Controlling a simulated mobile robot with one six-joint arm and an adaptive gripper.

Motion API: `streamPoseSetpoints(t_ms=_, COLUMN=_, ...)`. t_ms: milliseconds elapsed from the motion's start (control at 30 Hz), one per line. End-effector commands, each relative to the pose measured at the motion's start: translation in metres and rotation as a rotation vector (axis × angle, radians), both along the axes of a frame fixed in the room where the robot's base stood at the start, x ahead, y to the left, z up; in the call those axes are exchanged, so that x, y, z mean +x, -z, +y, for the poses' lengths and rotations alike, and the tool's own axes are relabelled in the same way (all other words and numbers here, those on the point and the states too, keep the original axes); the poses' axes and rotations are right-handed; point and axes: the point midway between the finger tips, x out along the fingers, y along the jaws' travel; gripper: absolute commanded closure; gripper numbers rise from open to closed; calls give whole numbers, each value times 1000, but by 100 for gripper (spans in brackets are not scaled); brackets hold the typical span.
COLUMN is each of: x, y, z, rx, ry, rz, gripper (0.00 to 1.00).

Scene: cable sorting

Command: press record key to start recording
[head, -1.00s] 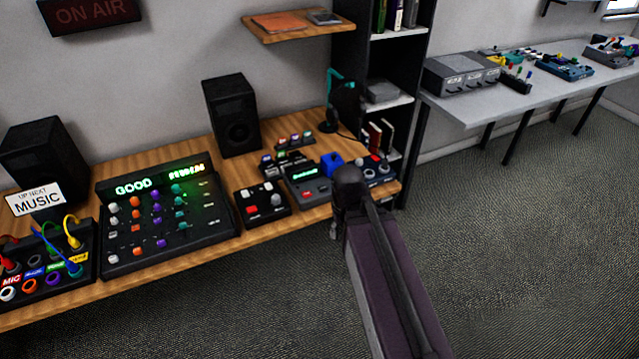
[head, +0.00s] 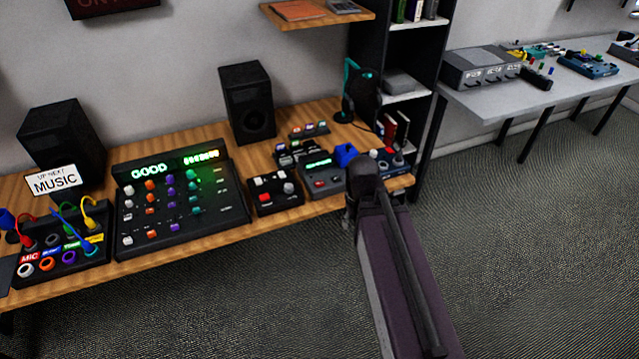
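A small grey-black device (head: 322,178) with a lit green screen and a red button (head: 320,184) sits near the desk's front edge, right of centre. Left of it is a black box (head: 275,198) with a few white, red and grey keys, including a red key (head: 263,197). No key label is legible, so I cannot tell which one is the record key. My arm reaches up from the lower right, and its dark wrist end is at the desk's front edge, right of the device. My gripper's fingers are hidden, and whether they are open or shut does not show.
A mixer (head: 180,205) with a lit "GOOD" display and a patch box (head: 62,245) with coloured cables stand to the left. A blue block-like thing (head: 346,154) and a knob box lie beside my wrist. Speakers (head: 247,103) stand behind. The carpet in front is clear.

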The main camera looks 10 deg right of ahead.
Motion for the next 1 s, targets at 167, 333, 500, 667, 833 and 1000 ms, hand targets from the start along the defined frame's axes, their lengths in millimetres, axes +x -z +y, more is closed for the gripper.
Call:
streamPoseSetpoints(t_ms=167, x=0, y=0, z=0, rx=0, ry=0, rz=0, gripper=97)
streamPoseSetpoints(t_ms=333, x=0, y=0, z=0, rx=0, ry=0, rz=0, gripper=100)
streamPoseSetpoints(t_ms=500, x=0, y=0, z=0, rx=0, ry=0, rz=0, gripper=100)
streamPoseSetpoints(t_ms=667, x=0, y=0, z=0, rx=0, ry=0, rz=0, gripper=100)
streamPoseSetpoints(t_ms=833, x=0, y=0, z=0, rx=0, ry=0, rz=0, gripper=100)
streamPoseSetpoints(t_ms=1000, x=0, y=0, z=0, rx=0, ry=0, rz=0, gripper=100)
